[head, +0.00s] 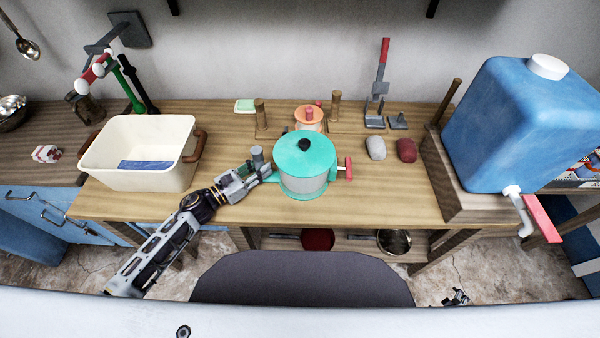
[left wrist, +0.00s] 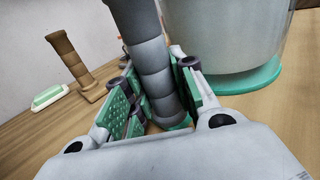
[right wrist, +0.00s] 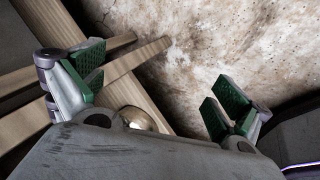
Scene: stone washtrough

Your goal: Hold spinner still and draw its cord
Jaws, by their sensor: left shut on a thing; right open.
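The spinner (head: 302,172) stands upright on the wooden table, with a teal lid, a black knob, a pale see-through bowl and a teal base. A red pull handle (head: 348,168) sticks out on its right side, close to the bowl. A grey ribbed post (head: 257,154) stands at its left. My left gripper (head: 262,170) is shut around this post; the left wrist view shows the post (left wrist: 148,50) between the green pads, with the bowl (left wrist: 225,35) beside it. My right gripper (right wrist: 155,85) is open and empty, low in front of the table at the right (head: 457,297).
A cream basin (head: 140,172) stands at left, a blue water tank (head: 520,125) with a tap at right. Behind the spinner are wooden posts (head: 335,105) and an orange-topped item (head: 308,117). Grey and dark red lumps (head: 406,150) lie right of the spinner. A shelf is under the table.

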